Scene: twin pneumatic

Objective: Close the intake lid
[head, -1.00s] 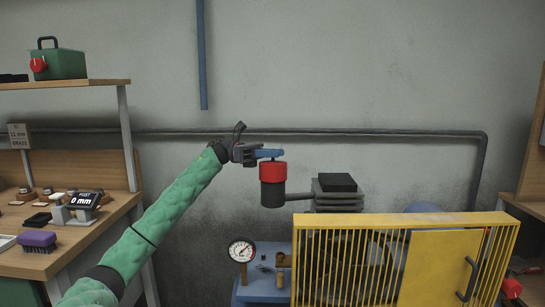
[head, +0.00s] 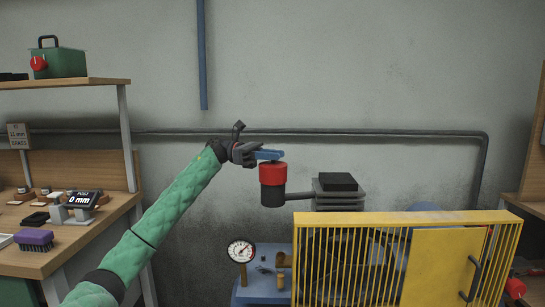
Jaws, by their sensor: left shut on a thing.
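The intake is a dark canister (head: 272,195) with a red upper part (head: 273,174), joined by a pipe to the grey finned compressor block. A blue lever-like piece (head: 269,154), which may be part of the lid, lies on top of the red part. My left gripper (head: 252,154) is at the left end of the blue piece, shut on it. Its fingertips are small and partly hidden against the blue piece. My right gripper is not in view.
A yellow barred guard (head: 345,262) stands at the front right. A pressure gauge (head: 241,251) stands on the blue base (head: 262,289). A wooden bench (head: 95,238) with tools is at the left. The wall above the intake is clear.

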